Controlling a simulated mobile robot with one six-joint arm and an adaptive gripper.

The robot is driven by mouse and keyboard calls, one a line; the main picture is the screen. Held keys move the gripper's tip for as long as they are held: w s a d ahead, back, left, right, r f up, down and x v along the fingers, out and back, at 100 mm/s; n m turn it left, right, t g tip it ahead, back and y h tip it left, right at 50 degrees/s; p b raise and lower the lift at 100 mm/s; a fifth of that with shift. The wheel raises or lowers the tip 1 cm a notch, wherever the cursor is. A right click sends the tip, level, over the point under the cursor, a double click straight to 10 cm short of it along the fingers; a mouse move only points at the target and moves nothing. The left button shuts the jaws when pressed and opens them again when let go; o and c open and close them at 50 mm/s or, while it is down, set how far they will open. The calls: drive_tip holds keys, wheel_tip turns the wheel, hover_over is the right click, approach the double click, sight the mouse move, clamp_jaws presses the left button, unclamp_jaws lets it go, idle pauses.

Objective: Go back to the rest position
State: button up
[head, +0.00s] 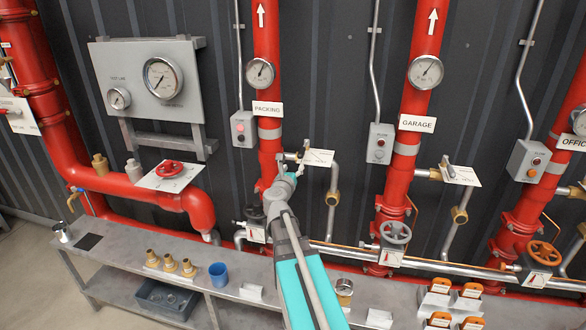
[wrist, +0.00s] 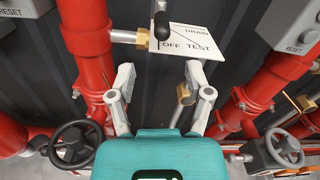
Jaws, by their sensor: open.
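My gripper (head: 287,165) is at the end of my teal and grey arm, in front of the red pipe labelled PACKING (head: 267,108). In the wrist view my gripper (wrist: 158,95) has its two grey fingers spread wide, with nothing held between them. Beyond the fingertips is a white DRAIN / OFF / TEST plate (wrist: 190,42) with a black-tipped lever (wrist: 161,24) on a brass fitting. The plate also shows in the head view (head: 319,158), just right of the gripper. I cannot tell the exact gap between fingers and lever.
A grey bench (head: 130,250) runs below, bearing brass fittings (head: 170,262) and a blue cup (head: 218,274). Handwheels (head: 395,234) stand along the lower pipe. A gauge panel (head: 150,80) is at left. The red GARAGE pipe (head: 410,150) stands to the right.

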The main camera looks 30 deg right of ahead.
idle(0.4)
drive_tip(key=w+a+n+t+y, duration=0.5)
drive_tip(key=a+n+y, duration=0.3)
drive_tip(key=a+n, duration=0.5)
drive_tip(key=a+f+n+g+y, duration=0.1)
drive_tip(key=a+f+n+y, duration=0.25)
drive_tip(key=a+n, duration=0.35)
drive_tip(key=a+f+n+g+y, duration=0.1)
drive_tip(key=a+f+n+y, duration=0.1)
drive_tip(key=a+n+y, duration=0.35)
drive_tip(key=s+a+f+n+g, duration=0.7)
drive_tip(key=s+a+f+n, duration=0.15)
drive_tip(key=n, duration=0.25)
drive_tip(key=s+f+n+g+h, duration=0.1)
drive_tip(key=s+f+n+g, duration=0.1)
drive_tip(key=s, duration=0.4)
drive_tip(key=s+f+n+g+h, duration=0.2)
drive_tip(key=s+n+g, duration=0.3)
drive_tip(key=s, duration=0.2)
drive_tip(key=shift+s+d+f+g, duration=0.2)
drive_tip(key=shift+d+f+g, duration=0.1)
drive_tip(key=shift+g, duration=0.1)
drive_tip(key=shift+c, duration=0.3)
